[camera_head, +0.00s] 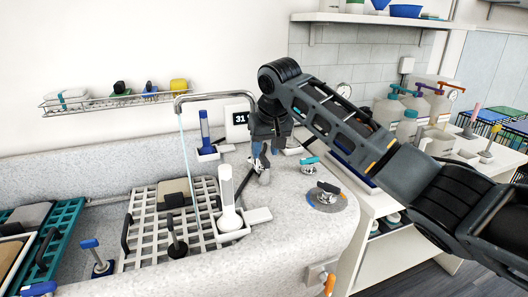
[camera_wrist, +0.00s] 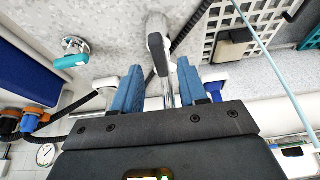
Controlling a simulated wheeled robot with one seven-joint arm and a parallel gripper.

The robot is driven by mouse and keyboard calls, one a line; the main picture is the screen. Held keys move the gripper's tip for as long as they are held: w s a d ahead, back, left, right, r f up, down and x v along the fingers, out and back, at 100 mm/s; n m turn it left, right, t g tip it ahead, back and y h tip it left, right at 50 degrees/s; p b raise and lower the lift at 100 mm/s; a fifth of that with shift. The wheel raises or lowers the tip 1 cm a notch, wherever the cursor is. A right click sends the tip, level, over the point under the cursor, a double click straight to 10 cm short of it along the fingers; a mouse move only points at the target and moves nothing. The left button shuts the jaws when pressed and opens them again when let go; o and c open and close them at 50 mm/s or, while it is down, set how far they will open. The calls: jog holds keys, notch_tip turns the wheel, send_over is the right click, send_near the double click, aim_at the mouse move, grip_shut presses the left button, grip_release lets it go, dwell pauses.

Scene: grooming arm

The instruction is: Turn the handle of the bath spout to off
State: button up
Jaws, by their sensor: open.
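The bath spout (camera_head: 212,95) is a curved metal pipe at the bath's rim. A thin stream of water (camera_head: 184,150) falls from its tip, and the stream also shows in the wrist view (camera_wrist: 272,60). A grey and metal lever, seemingly the spout's handle (camera_wrist: 157,50), stands between the blue fingers of my gripper (camera_wrist: 160,82). The fingers are open, one on each side of it, with gaps showing. In the head view my gripper (camera_head: 262,160) points down at the spout's base and hides most of the handle there.
A teal-handled valve (camera_head: 310,162) and a metal knob on a coloured ring (camera_head: 327,194) are on the rim to the right. A white-handled brush (camera_head: 228,205) stands on the left near a white grid (camera_head: 140,215). A blue-handled brush (camera_head: 205,135) stands behind.

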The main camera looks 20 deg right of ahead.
jog(key=shift+x, duration=1.25)
grip_shut()
